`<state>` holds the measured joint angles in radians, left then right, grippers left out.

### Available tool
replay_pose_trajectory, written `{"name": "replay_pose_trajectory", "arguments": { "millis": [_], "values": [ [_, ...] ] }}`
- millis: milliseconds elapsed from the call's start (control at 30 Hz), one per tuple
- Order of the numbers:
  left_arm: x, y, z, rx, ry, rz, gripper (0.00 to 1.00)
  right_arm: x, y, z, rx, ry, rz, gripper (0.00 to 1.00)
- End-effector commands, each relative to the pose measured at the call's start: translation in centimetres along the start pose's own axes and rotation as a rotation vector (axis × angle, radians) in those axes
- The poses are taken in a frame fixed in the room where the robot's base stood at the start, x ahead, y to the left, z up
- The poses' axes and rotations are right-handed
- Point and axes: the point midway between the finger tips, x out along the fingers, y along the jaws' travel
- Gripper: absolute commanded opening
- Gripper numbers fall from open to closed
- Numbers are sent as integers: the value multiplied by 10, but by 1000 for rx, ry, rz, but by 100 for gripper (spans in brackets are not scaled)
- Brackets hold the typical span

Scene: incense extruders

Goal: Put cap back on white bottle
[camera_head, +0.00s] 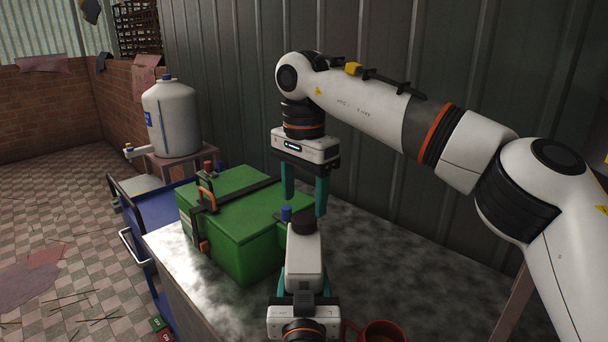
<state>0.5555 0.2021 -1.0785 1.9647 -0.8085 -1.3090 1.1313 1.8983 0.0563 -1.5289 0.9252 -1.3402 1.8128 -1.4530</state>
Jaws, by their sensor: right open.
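The white bottle (303,258) is in the lower middle of the head view, with a dark round top (303,223) that looks like its cap. I cannot tell how firmly the top is seated. My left gripper (303,284) is at the bottom, with its teal fingers against both sides of the bottle's lower part. The bottle's base is hidden by this gripper. My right gripper (304,208) points down just above the dark top. Its teal fingers are spread apart and nothing shows between them.
A green box (245,235) with a dark strap stands left of the bottle on the grey table (420,275). A small blue piece (286,213) shows beside the dark top. A red mug (382,331) is at the bottom edge. The table to the right is clear; a metal wall stands behind.

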Motion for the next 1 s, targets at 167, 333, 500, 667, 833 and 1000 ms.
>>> {"name": "replay_pose_trajectory", "arguments": {
  "millis": [167,333,500,667,833,1000],
  "values": [
    [0,0,0,0,0,0,0,27,0,0,1,0,-2,63],
    [0,0,0,0,0,0,0,40,0,0,2,0,-1,63],
    [0,0,0,0,0,0,0,42,0,0,2,0,0,63],
    [0,0,0,0,0,0,0,42,0,0,2,0,0,63],
    [0,0,0,0,0,0,0,42,0,0,2,0,1,35],
    [0,0,0,0,0,0,0,42,0,0,2,0,1,16]
  ]
}}
